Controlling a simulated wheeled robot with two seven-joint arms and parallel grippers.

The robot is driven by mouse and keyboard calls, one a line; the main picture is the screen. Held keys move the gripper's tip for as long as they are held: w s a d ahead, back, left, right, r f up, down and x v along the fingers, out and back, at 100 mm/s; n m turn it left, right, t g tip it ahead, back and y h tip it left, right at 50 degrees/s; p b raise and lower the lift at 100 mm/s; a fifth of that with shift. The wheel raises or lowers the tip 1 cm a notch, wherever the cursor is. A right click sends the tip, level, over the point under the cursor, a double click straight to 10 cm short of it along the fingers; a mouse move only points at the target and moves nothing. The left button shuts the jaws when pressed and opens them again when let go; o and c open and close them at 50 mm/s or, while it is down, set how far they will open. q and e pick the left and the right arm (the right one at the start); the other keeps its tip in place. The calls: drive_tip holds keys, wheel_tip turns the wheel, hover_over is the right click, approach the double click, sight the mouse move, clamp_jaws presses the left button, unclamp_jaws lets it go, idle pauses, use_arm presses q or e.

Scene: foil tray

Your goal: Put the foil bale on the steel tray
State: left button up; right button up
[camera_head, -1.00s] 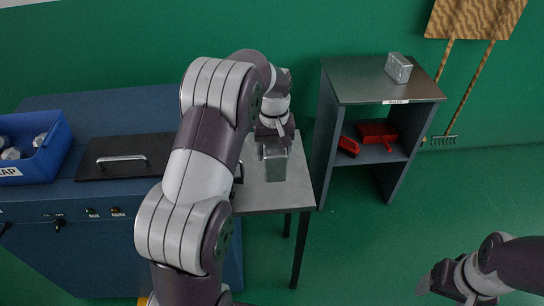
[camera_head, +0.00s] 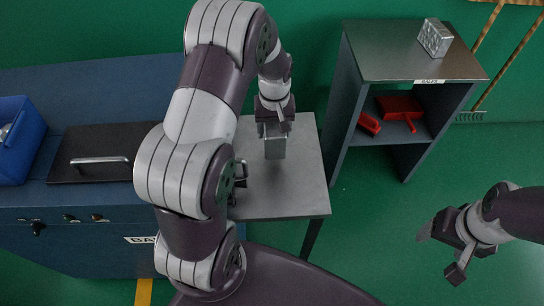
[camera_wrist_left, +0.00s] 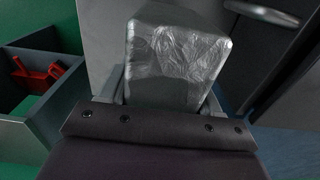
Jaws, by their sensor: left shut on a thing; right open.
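A silvery foil bale (camera_head: 275,148) is in the jaws of my left gripper (camera_head: 274,132), over the grey metal table. I cannot tell whether its lower end touches the table. The left wrist view shows its crinkled foil face (camera_wrist_left: 175,60) between the fingers. The steel top (camera_head: 385,62) of the shelf unit labelled "BALES", at the right, looks like the steel tray. Another foil bale (camera_head: 435,38) stands at its back right corner. My right gripper (camera_head: 440,252) is open and empty over the green floor at the lower right.
The grey table (camera_head: 300,200) stands between the blue machine (camera_head: 90,240) and the shelf unit, with a gap of floor before the unit. Red tools (camera_head: 400,107) lie on the lower shelf. A blue bin (camera_head: 18,140) is at the left. The front of the steel top is clear.

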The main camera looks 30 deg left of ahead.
sight(267, 136)
use_arm(q)
drive_tip(key=s+f, duration=0.2)
drive_tip(key=s, duration=0.1)
drive_tip(key=s+d+f, duration=0.1)
drive_tip(key=s, duration=0.1)
drive_tip(key=shift+s+f, duration=0.25)
drive_tip(key=shift+f, duration=0.05)
drive_tip(key=shift+f+p, duration=0.35)
drive_tip(key=shift+f, duration=1.65)
drive_tip(key=shift+s+f, duration=0.1)
drive_tip(key=o, duration=1.2)
drive_tip(key=shift+o, duration=0.2)
wheel_tip(267, 136, up, 12)
drive_tip(key=s+d+r+m+t, duration=0.1)
drive_tip(key=s+d+r+m, duration=0.3)
drive_tip(key=s+d+m, duration=0.2)
drive_tip(key=shift+s+d+m, duration=0.2)
drive_tip(key=shift+s+m, duration=0.1)
drive_tip(key=shift+s, duration=0.7)
